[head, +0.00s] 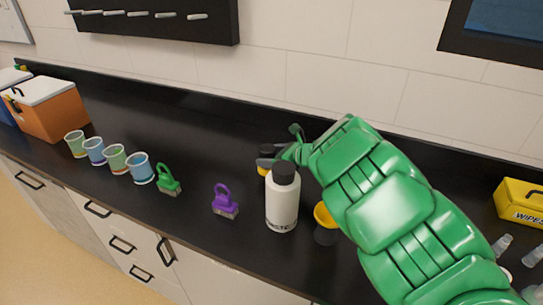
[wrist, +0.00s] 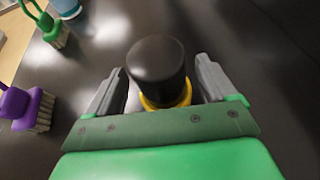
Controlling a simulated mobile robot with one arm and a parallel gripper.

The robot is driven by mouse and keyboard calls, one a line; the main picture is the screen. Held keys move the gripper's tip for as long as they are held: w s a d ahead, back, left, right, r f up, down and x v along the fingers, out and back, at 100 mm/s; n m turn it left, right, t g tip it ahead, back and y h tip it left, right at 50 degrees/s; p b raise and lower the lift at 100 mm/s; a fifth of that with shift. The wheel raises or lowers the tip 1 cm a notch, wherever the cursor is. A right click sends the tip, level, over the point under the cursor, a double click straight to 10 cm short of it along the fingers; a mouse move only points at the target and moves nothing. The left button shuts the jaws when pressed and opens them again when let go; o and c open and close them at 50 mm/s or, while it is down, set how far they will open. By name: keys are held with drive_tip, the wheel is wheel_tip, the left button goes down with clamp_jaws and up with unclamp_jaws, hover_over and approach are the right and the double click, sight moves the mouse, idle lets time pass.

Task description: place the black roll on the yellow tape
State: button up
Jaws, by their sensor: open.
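The black roll (wrist: 157,66) stands upright between my gripper's fingers in the wrist view. The yellow tape (wrist: 178,102) shows as a ring at the roll's lower end, and the roll appears to rest on it. In the head view the dark top of the roll (head: 266,149) and a bit of the yellow tape (head: 262,171) show behind the white bottle, mostly hidden. My gripper (wrist: 160,78) is open, with one grey finger on each side of the roll. A gap shows at the right finger; contact at the left finger is hard to tell.
A white bottle with a black cap (head: 282,200) stands just in front of my gripper. A yellow cup-like piece on a dark base (head: 323,217) is right of it. Purple (head: 225,204) and green (head: 168,181) brushes stand left. The dark counter behind is clear.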

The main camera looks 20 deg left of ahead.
drive_tip(key=shift+r, duration=0.1)
drive_tip(key=shift+r, duration=0.15)
drive_tip(key=v, duration=1.2)
